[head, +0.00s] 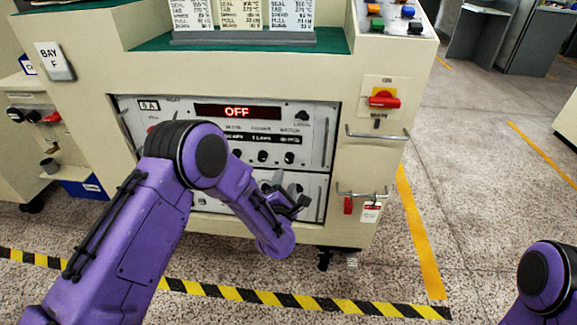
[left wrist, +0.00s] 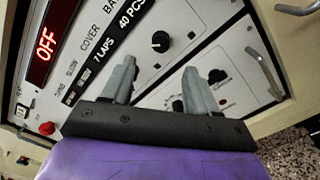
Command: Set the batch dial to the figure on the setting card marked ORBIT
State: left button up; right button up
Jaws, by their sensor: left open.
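The batch dial is a small black knob (head: 289,158) at the right of the upper panel, below a strip reading 40 PCS. In the left wrist view the knob (left wrist: 160,41) lies just beyond the fingertips, between their lines. The dial's own scale is too small to read. My left gripper (head: 290,201) is open and empty, below the dial in the head view; its two grey fingers (left wrist: 160,70) straddle nothing. Three setting cards (head: 242,13) stand on top of the machine; their headings are cut off, so I cannot tell which is ORBIT.
A red display (head: 238,111) reads OFF. A red rotary switch (head: 384,99) and a handle (head: 377,134) are on the right of the cabinet. A lower panel with more knobs is partly behind my left arm. Coloured buttons (head: 391,18) are at top right. Yellow-black tape (head: 230,293) crosses the floor.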

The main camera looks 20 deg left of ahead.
aim_at(289, 161)
pick_arm(q)
jog(key=b+x, duration=0.1)
jog(key=x, duration=0.8)
jog(key=shift+w+f+b, duration=0.15)
jog(key=shift+w+b, duration=0.05)
jog(key=shift+b, duration=0.2)
jog(key=shift+w+a, duration=0.15)
jog(key=shift+w, duration=0.3)
jog(key=c, duration=1)
